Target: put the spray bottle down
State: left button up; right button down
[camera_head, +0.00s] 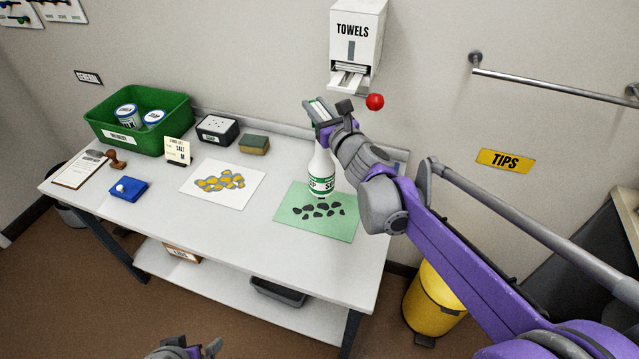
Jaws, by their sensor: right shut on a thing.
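The spray bottle (321,173) is white with a green-striped label, upright in the middle of the head view. Its top is hidden by my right gripper (319,112), which is shut on it from above. The bottle's base shows over the back part of a green mat (341,230) with dark pebble shapes. I cannot tell whether the base touches the mat. My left gripper (184,349) shows only partly at the bottom edge, away from the table, and its jaws are unclear.
The white table (235,227) also holds a white sheet with yellow shapes (247,196), a green bin (106,137), a black box (217,130), a sponge (254,144) and a blue box (129,190). A towel dispenser (357,40) hangs behind my gripper, near a red ball (374,101).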

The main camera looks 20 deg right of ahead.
aim_at(320, 153)
jog(key=f, duration=0.4)
jog(key=shift+s+a+f, duration=0.1)
jog(key=shift+s+f, duration=0.1)
jog(key=shift+f, duration=0.05)
jog(key=shift+f+b, duration=0.5)
jog(key=shift+f, duration=1.9)
jog(key=shift+f, duration=0.15)
jog(key=c, duration=0.6)
grip_release()
jog(key=shift+c, duration=0.2)
